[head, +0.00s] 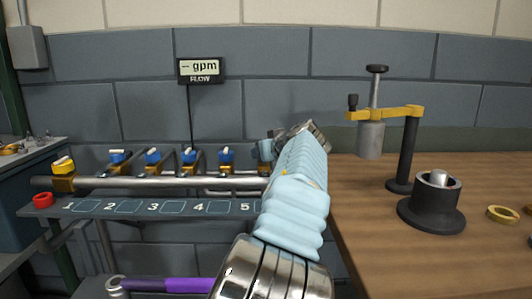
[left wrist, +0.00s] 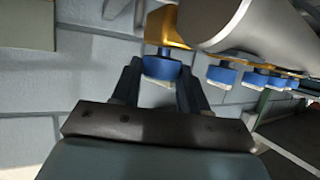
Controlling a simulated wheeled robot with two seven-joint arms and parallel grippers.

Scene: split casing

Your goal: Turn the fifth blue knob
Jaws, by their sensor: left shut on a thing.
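The fifth blue knob (left wrist: 162,68) sits between the two fingers of my left gripper (left wrist: 159,76) in the left wrist view. The fingers are shut on its sides, and its brass-coloured valve body (left wrist: 166,25) shows just beyond it. In the head view my left gripper (head: 266,150) is at the right end of the pipe, above label 5, and hides most of that knob. The other blue knobs stand in a row to its left: first (head: 117,156), second (head: 153,156), third (head: 188,155), fourth (head: 226,155). My right gripper is not in view.
A grey pipe (head: 150,182) carries the valves above a numbered strip (head: 130,208). A yellow knob (head: 63,165) and red ring (head: 43,200) are at its left end. A flow display (head: 200,70) reads dashes. A wooden table (head: 370,225) with a press stand (head: 405,150) is right.

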